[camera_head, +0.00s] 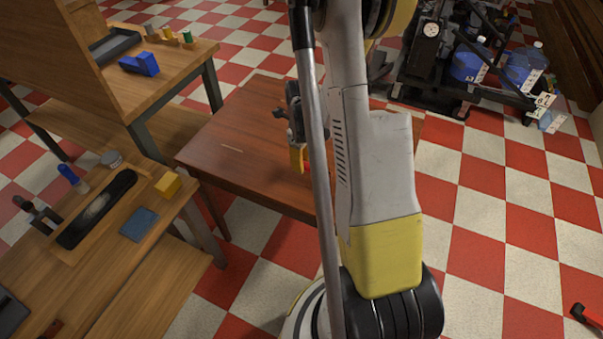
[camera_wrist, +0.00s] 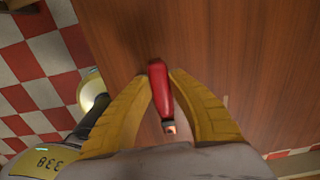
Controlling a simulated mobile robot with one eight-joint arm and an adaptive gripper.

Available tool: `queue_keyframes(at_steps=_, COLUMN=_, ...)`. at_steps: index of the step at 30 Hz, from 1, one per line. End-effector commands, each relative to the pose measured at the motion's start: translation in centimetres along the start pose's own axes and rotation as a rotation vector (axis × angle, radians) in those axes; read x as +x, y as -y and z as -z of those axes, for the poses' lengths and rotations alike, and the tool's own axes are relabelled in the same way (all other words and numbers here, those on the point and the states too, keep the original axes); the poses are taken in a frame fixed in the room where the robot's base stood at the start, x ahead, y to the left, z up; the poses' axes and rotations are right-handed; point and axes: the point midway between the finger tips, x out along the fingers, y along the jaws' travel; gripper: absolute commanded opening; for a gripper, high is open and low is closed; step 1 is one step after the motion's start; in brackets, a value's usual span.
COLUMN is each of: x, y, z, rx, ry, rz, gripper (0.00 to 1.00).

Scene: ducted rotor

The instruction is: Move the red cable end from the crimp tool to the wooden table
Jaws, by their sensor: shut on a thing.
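The red cable end (camera_wrist: 158,84) is a small red piece with a metallic tip, between the two yellow fingers of my gripper (camera_wrist: 162,77) in the wrist view. The fingers are shut on it. The reddish-brown wooden table (camera_head: 240,150) fills most of the wrist view (camera_wrist: 240,50) behind the cable end. In the head view my gripper (camera_head: 298,158) is over this table, partly hidden by my arm. I cannot tell whether the cable end touches the tabletop. I cannot make out the crimp tool in either view.
A lighter workbench (camera_head: 95,300) at left holds a yellow block (camera_head: 168,185), a blue pad (camera_head: 139,224) and a black tray (camera_head: 95,210). Another bench behind carries a blue block (camera_head: 140,64). A black rack (camera_head: 440,70) with blue bottles stands back right. The table's left part looks mostly clear.

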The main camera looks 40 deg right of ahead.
Motion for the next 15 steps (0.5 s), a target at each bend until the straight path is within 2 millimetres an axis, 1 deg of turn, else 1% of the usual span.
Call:
queue_keyframes(at_steps=5, x=1.2, y=0.2, z=-0.4, rx=0.0, ry=0.0, rz=0.0, gripper=0.0)
queue_keyframes(at_steps=10, x=4.0, y=0.2, z=-0.4, rx=0.0, ry=0.0, rz=0.0, gripper=0.0)
queue_keyframes(at_steps=12, x=4.4, y=0.2, z=-0.4, rx=0.0, ry=0.0, rz=0.0, gripper=0.0)
queue_keyframes(at_steps=15, x=4.2, y=0.1, z=-0.3, rx=0.0, ry=0.0, rz=0.0, gripper=0.0)
